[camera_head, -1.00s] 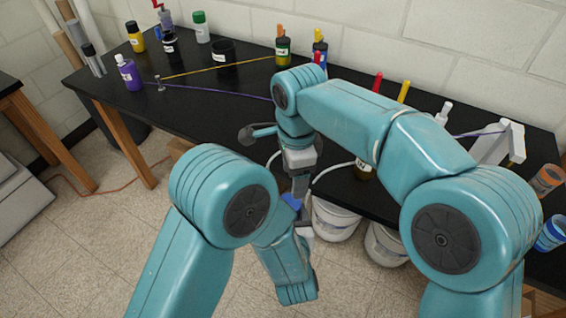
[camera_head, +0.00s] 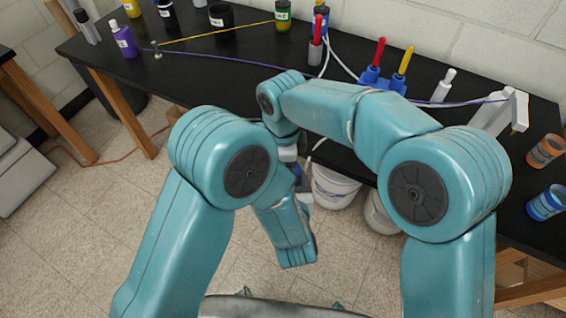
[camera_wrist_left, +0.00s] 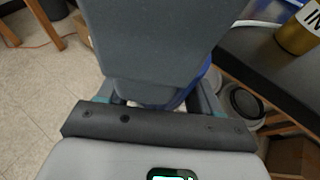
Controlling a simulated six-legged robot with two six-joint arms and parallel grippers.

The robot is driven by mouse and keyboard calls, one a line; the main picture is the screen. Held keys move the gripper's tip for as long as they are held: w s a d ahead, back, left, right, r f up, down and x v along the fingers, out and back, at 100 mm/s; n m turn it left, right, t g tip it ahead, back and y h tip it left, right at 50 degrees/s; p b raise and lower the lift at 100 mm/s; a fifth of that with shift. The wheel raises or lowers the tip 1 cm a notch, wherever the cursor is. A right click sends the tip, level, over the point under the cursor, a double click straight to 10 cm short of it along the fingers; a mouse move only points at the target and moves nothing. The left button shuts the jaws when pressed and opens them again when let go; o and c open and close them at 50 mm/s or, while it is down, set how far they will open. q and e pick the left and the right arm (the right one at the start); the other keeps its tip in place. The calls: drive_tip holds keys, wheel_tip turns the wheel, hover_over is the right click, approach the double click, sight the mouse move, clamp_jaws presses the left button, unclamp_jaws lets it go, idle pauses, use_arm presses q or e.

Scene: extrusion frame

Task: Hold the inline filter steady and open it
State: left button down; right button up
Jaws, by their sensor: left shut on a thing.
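The inline filter is mostly hidden; a blue part (camera_wrist_left: 180,98), probably its body, shows between my left gripper's fingers in the left wrist view. My left gripper (camera_wrist_left: 158,103) is shut on it. A large dark grey block fills the top middle of that view; I cannot tell whether it is part of my right gripper. In the head view my right gripper (camera_head: 289,153) points down beneath its wrist, just above my left gripper, in front of the bench edge. Its fingers are too small and covered to tell their state.
The black bench (camera_head: 232,68) bears a purple bottle (camera_head: 125,43), a dark cup (camera_head: 222,15), a blue holder (camera_head: 384,82) with red and yellow tools, and a white bracket (camera_head: 500,112). Cords cross its top. A white bucket (camera_head: 334,188) stands underneath.

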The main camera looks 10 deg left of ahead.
drive_tip(key=shift+f, duration=0.25)
drive_tip(key=c, duration=0.8)
drive_tip(key=o, duration=1.2)
drive_tip(key=shift+c, duration=0.2)
drive_tip(key=shift+s, duration=0.1)
